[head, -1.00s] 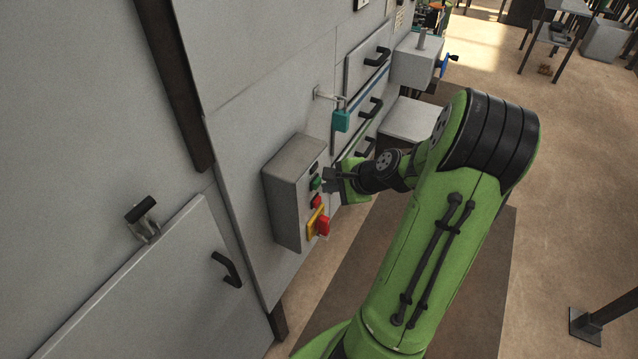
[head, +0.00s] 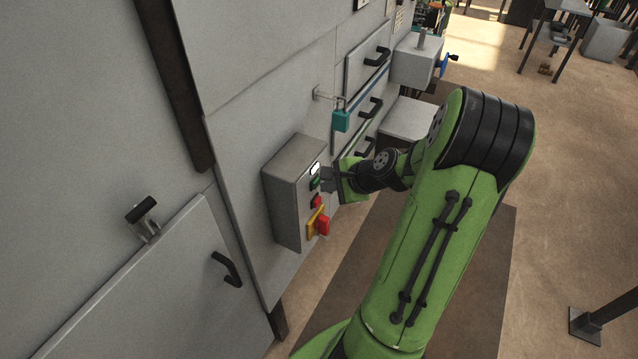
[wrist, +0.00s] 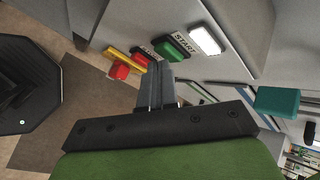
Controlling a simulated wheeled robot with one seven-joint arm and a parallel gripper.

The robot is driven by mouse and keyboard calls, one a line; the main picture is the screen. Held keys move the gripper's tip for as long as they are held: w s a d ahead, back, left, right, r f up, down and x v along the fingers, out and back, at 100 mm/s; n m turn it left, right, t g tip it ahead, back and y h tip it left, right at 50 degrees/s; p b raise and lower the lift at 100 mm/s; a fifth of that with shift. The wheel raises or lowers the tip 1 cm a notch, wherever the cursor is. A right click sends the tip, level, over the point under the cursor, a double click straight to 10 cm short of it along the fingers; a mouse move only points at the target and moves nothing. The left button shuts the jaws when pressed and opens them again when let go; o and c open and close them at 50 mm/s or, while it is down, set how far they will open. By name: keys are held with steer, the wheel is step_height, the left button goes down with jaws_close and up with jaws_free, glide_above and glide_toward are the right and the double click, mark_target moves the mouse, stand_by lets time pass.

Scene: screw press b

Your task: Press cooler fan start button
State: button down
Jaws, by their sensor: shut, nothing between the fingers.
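The grey control box (head: 290,185) is on the machine wall. In the wrist view its green start button (wrist: 171,50) sits beside a START label, and a white indicator lamp (wrist: 206,40) above it is lit. The lit lamp also shows in the head view (head: 314,168). A red button (wrist: 138,58) and a red knob on a yellow plate (wrist: 119,71) are lower on the box. My gripper (head: 324,180) is shut and empty, its tips at the box face by the green button. Contact with the button cannot be told.
A teal padlock (head: 341,120) hangs from a hasp right of the box. Black door handles (head: 227,268) stick out from the panels. A grey vise-like unit with a blue handle (head: 447,64) is farther back. The floor to the right is mostly open.

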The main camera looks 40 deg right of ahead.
steer(key=shift+s+d, duration=0.25)
steer(key=shift+s, duration=0.45)
steer(key=s, duration=0.1)
steer(key=s+d, duration=0.1)
steer(key=s, duration=0.1)
steer(key=s+p, duration=0.1)
steer(key=shift+s+d, duration=0.35)
steer(key=shift+a, duration=0.1)
